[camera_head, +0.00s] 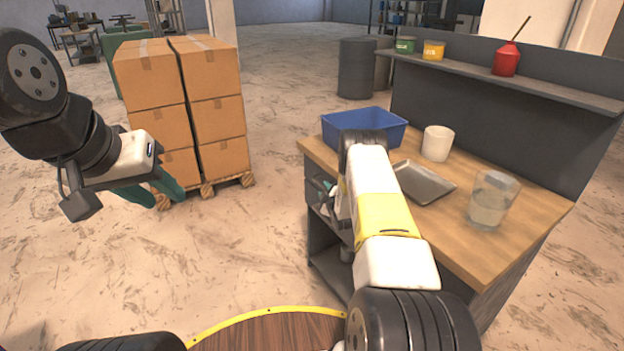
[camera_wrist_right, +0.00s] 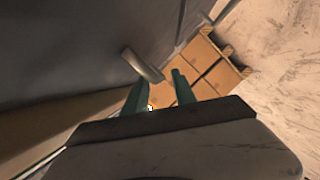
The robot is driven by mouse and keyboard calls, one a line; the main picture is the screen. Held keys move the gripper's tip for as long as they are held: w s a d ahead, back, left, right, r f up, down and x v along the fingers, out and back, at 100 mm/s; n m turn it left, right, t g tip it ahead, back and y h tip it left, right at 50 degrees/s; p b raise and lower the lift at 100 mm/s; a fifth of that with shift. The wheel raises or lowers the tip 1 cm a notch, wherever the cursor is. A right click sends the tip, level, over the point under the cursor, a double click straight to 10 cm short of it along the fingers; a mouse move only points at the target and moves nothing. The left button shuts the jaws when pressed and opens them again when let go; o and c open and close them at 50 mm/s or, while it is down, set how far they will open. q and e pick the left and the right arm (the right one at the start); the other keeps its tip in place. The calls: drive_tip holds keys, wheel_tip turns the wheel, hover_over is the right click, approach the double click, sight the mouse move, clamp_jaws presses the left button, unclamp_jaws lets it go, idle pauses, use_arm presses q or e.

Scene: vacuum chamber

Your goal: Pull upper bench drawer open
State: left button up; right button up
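The workbench (camera_head: 470,235) stands at the right with a wooden top. Part of its grey upper drawer (camera_head: 312,183) shows under the left edge of the top; my right arm hides much of it. In the right wrist view a grey drawer front (camera_wrist_right: 70,45) fills the upper left, with a bar handle (camera_wrist_right: 143,65) sticking out. My right gripper (camera_wrist_right: 160,88) is open, its teal fingers apart and pointing towards the handle. The handle appears just beyond the fingertips, not gripped. My left gripper (camera_head: 165,197) is open and empty, far from the bench.
On the bench are a blue bin (camera_head: 362,124), a white cup (camera_head: 437,143), a metal tray (camera_head: 424,183) and a clear beaker (camera_head: 492,200). Stacked boxes (camera_head: 216,105) on a pallet stand behind my left gripper. Floor left of the bench is clear.

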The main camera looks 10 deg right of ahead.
drive_tip(key=shift+x, duration=1.6)
clamp_jaws()
